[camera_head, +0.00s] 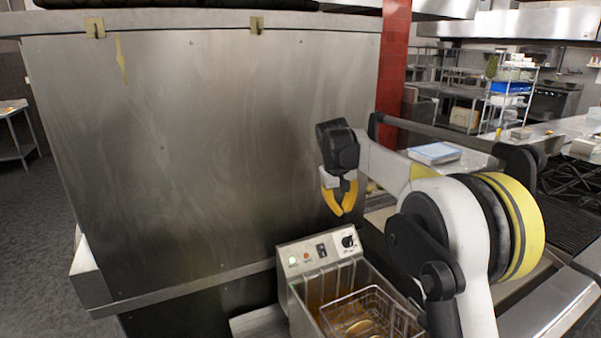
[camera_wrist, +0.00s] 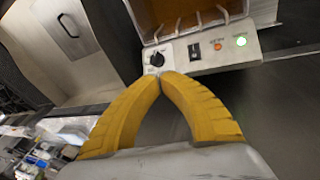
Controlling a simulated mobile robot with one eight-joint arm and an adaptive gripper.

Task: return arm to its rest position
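My gripper (camera_head: 345,210) hangs from my arm above and just behind the control box of a fryer in the head view. In the wrist view its two yellow fingers (camera_wrist: 167,75) meet at the tips, with nothing visible between them. My arm is bent, with its large yellow-ringed joint at the right of the head view. The fingertips look apart from the fryer (camera_head: 298,262), though the exact gap cannot be told.
A wire basket (camera_head: 350,302) with some food in it sits in the fryer. A tall steel panel (camera_head: 200,150) stands at the left, close to my gripper. A red pillar (camera_head: 394,65) stands behind. A counter with a white tray (camera_head: 434,153) is at the right.

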